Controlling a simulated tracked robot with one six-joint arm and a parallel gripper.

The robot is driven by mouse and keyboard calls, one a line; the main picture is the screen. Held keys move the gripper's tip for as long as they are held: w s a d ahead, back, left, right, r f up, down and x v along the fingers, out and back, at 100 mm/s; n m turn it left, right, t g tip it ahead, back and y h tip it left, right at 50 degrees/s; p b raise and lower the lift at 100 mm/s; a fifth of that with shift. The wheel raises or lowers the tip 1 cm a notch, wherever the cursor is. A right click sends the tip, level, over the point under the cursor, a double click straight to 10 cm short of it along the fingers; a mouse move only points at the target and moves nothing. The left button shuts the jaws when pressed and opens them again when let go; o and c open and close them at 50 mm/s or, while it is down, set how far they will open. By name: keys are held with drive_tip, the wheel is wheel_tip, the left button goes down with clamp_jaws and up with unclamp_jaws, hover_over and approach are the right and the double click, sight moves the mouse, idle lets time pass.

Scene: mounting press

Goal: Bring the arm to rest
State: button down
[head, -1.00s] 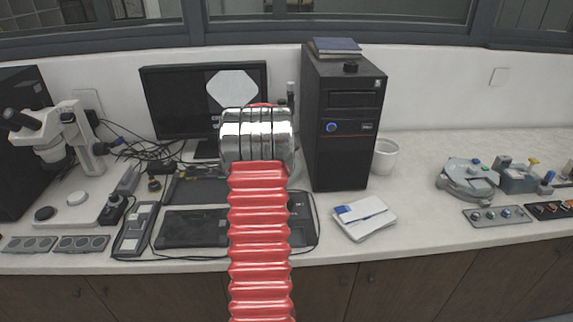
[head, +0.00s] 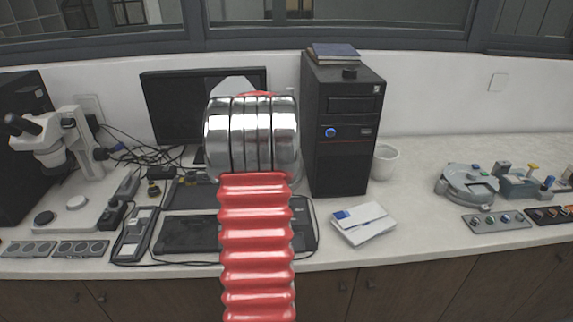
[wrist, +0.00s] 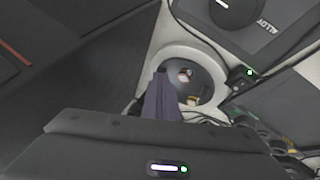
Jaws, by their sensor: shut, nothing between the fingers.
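My arm, with red bellows and shiny metal rings, rises in the middle of the head view. It stands in front of the bench, the monitor (head: 165,100) and the keyboard (head: 187,234). My gripper is hidden behind the rings there. In the wrist view my gripper (wrist: 161,74) shows as narrow grey-purple fingers, together and empty. They point towards a pale round ring (wrist: 190,53) with a dark middle. I cannot tell what the ring belongs to or how far it is from the fingertips.
A black computer tower (head: 345,150) stands right of my arm, with a white cup (head: 384,162) beside it. A white box (head: 363,223) lies in front. A microscope (head: 60,145) stands left. Grey round equipment (head: 467,186) sits right. Bench space between cup and equipment is clear.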

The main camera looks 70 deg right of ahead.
drive_tip(key=shift+s+a+r, duration=0.1)
drive_tip(key=shift+a+r, duration=0.05)
drive_tip(key=shift+r, duration=0.05)
idle(0.6)
